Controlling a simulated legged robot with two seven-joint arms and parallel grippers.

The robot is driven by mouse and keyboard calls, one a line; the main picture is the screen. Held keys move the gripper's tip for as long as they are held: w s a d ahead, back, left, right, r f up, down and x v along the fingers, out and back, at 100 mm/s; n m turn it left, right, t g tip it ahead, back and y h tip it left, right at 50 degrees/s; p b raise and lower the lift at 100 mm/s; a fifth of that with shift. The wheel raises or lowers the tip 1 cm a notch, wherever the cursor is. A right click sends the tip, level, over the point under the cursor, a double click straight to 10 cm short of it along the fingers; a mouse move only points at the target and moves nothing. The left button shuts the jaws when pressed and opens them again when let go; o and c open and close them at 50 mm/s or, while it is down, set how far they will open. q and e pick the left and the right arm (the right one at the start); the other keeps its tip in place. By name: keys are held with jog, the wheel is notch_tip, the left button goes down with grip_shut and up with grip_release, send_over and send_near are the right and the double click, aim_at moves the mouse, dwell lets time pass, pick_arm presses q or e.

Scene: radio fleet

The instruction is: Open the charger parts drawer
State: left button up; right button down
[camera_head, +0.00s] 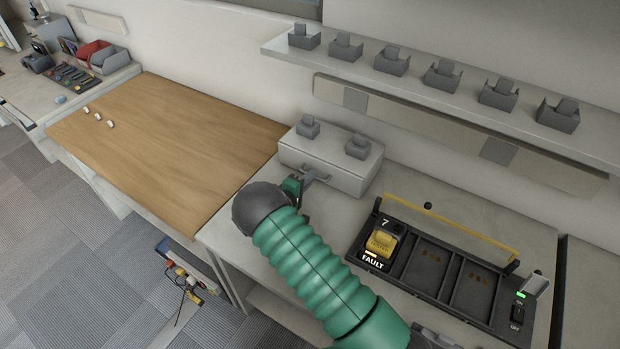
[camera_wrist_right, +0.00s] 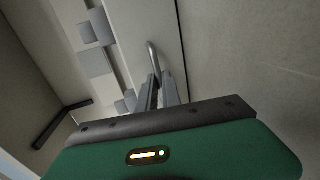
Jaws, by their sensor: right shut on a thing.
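The charger parts drawer is a low pale box (camera_head: 327,170) on the bench against the wall, with two small grey holders on its top. Its front appears flush with the box. A grey bar handle (camera_head: 316,177) is on its front; it also shows in the right wrist view (camera_wrist_right: 152,58). My right gripper (camera_head: 300,183) is at the handle, shut on it. In the right wrist view, its two grey fingers (camera_wrist_right: 161,88) meet the lower end of the handle. My green forearm hides part of the bench. My left gripper is not in view.
A black charging tray (camera_head: 405,270) with a yellow unit (camera_head: 381,243) marked FAULT and a yellow bar stands to the right. A shelf (camera_head: 400,80) with several grey holders overhangs the drawer. A wooden board (camera_head: 160,145) lies left, mostly clear.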

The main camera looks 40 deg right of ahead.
jog(key=shift+f, duration=0.1)
dwell(0.5)
jog(key=f+p+v, duration=0.1)
jog(key=v, duration=0.3)
jog(key=f+p+v, duration=0.1)
jog(key=v, duration=0.3)
jog(key=p+v, duration=0.1)
jog(key=v, duration=0.4)
jog(key=shift+s+a+f, duration=0.25)
jog(key=shift+a+f, duration=0.1)
jog(key=shift+a, duration=0.05)
jog(key=c, duration=1.5)
grip_release()
jog(key=shift+w+d, duration=0.1)
jog(key=shift+d, duration=0.05)
jog(key=shift+c, duration=0.2)
jog(key=b+v, duration=0.1)
jog(key=v, duration=1.5)
jog(key=shift+a, duration=0.4)
